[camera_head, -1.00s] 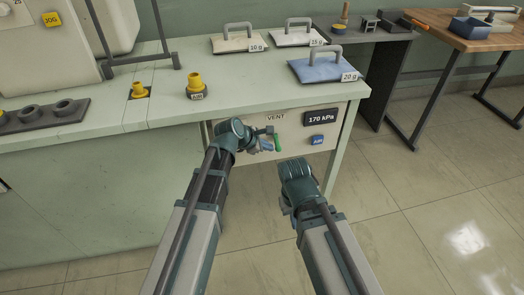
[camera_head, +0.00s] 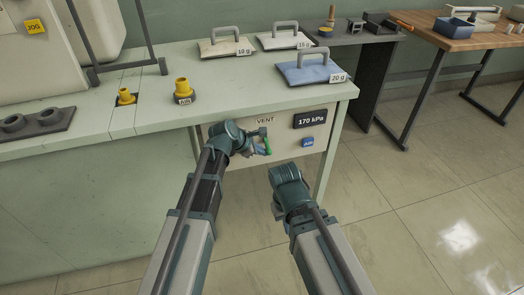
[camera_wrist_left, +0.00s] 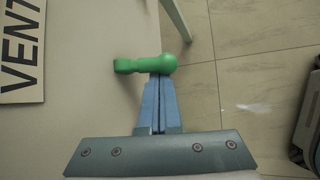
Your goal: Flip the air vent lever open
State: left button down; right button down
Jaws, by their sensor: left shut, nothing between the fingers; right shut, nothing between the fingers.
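The air vent lever has a green handle (camera_head: 267,146) on the pale panel under the bench, below the VENT label (camera_head: 265,120). In the head view the handle slants downward. My left gripper (camera_head: 258,151) is shut, just left of the handle. In the left wrist view the shut blue fingertips (camera_wrist_left: 160,77) meet or nearly meet the side of the green handle (camera_wrist_left: 146,65); contact is unclear. The fingers are not around it. My right gripper (camera_head: 278,212) is shut and empty, lower and to the right, with its fingers mostly hidden behind my arm.
A 170 kPa display (camera_head: 310,119) and a blue AIR tag (camera_head: 307,142) are right of the lever. The bench top (camera_head: 230,85) above holds weighted pads (camera_head: 312,72) and yellow fittings (camera_head: 182,88). A bench leg (camera_head: 330,150) stands at right; open floor lies beyond.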

aim_at(266, 145)
pick_arm(q)
jog(key=shift+r+p, duration=0.3)
jog(key=shift+p, duration=0.1)
jog(key=shift+s+r, duration=0.1)
jog(key=shift+d+r+p, duration=0.1)
jog(key=shift+r+p, duration=0.95)
jog(key=shift+p, duration=0.05)
jog(key=shift+w+r+p, duration=0.25)
jog(key=shift+w+p, duration=0.05)
jog(key=shift+s+r, duration=0.1)
jog(key=shift+r, duration=0.1)
jog(key=p+v, duration=1)
jog(key=v, duration=0.3)
jog(key=shift+a+g, duration=0.3)
jog(key=shift+a, duration=0.1)
